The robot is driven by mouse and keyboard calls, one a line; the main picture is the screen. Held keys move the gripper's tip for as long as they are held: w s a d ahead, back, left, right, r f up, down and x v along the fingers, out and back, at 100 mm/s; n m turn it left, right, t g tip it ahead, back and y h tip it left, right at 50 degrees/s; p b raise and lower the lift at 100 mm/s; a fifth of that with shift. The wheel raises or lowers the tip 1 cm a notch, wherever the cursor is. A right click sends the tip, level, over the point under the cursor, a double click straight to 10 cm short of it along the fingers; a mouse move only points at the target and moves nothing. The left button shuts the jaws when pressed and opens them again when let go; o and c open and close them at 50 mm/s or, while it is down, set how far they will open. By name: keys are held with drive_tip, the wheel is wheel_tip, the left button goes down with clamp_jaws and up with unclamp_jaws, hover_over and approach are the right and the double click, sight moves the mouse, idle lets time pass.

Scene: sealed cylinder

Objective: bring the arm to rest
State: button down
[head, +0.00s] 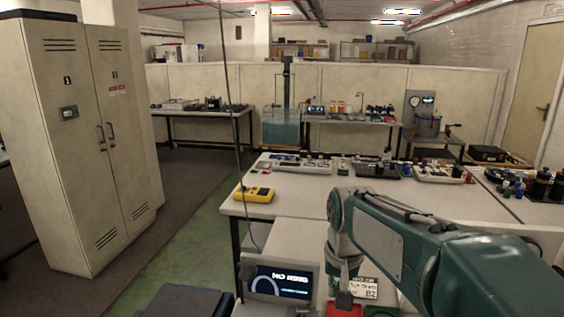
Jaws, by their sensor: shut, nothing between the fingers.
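My teal and grey arm reaches in from the lower right of the head view, and its end bends down over the near bench. My gripper (343,287) points down at the lower middle, small and dark in the picture. It is shut and empty. A red block-like thing (343,308) lies just below it, cut by the frame's lower edge. I cannot tell whether the gripper touches it. A white printed label (364,288) is just right of the gripper. A sealed cylinder cannot be made out for certain.
A screen (280,280) stands left of the gripper. A yellow meter (253,194) lies on the white bench (300,200). Trays of small parts (385,169) line its back edge. Dark bottles (541,186) stand at right.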

drive_tip(key=s+d+t, duration=0.2)
drive_tip(key=s, duration=0.7)
drive_tip(key=s+d+n+t, duration=0.1)
drive_tip(key=s+d+t, duration=0.1)
drive_tip(key=s, duration=0.7)
drive_tip(key=shift+d+f, duration=0.45)
drive_tip(key=shift+d, duration=0.05)
